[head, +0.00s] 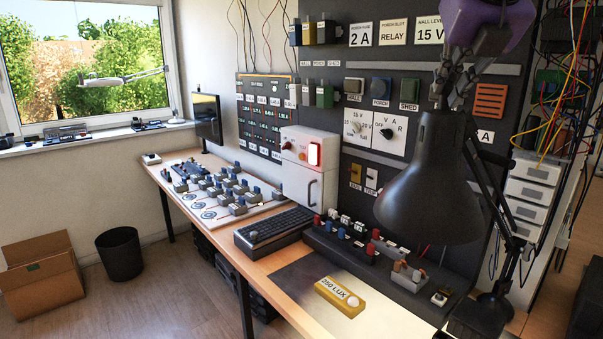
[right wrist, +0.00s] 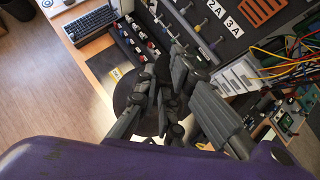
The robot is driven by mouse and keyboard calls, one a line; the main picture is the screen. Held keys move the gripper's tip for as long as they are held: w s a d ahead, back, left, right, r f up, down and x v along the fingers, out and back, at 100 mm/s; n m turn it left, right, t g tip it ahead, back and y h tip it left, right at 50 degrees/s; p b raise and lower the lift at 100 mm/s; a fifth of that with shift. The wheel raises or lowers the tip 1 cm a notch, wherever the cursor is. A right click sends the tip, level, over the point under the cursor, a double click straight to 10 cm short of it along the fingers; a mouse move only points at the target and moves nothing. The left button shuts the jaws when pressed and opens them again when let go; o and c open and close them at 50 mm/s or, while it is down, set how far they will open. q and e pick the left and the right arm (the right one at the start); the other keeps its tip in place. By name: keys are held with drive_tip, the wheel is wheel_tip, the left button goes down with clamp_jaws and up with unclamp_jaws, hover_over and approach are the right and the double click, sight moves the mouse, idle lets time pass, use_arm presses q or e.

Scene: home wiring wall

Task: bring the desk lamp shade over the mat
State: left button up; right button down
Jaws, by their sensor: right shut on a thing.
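The black desk lamp shade (head: 425,190) hangs open side down at the right of the head view, its jointed arm running down to a base (head: 490,315) at the desk's right. My right gripper (head: 441,95) is shut on the top of the shade. In the right wrist view the gripper (right wrist: 165,92) hides much of the dark round shade (right wrist: 125,92). The dark mat (head: 285,270) lies on the desk, lower and left of the shade in the picture. A yellow block marked 250 LUX (head: 340,296) lies on it. My left gripper is not in view.
Behind the shade is a dark wall panel (head: 430,85) with switches and labels. A terminal block row (head: 345,240) and a keyboard (head: 275,228) border the mat. A white box (head: 310,165) stands against the wall. Loose coloured wires (head: 570,85) hang at the right.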

drive_tip(key=shift+w+a+p, duration=0.2)
drive_tip(key=shift+w+p, duration=0.2)
drive_tip(key=shift+w, duration=0.6)
drive_tip(key=shift+w+a+p, duration=0.15)
drive_tip(key=shift+w+p, duration=0.2)
drive_tip(key=shift+w, duration=0.65)
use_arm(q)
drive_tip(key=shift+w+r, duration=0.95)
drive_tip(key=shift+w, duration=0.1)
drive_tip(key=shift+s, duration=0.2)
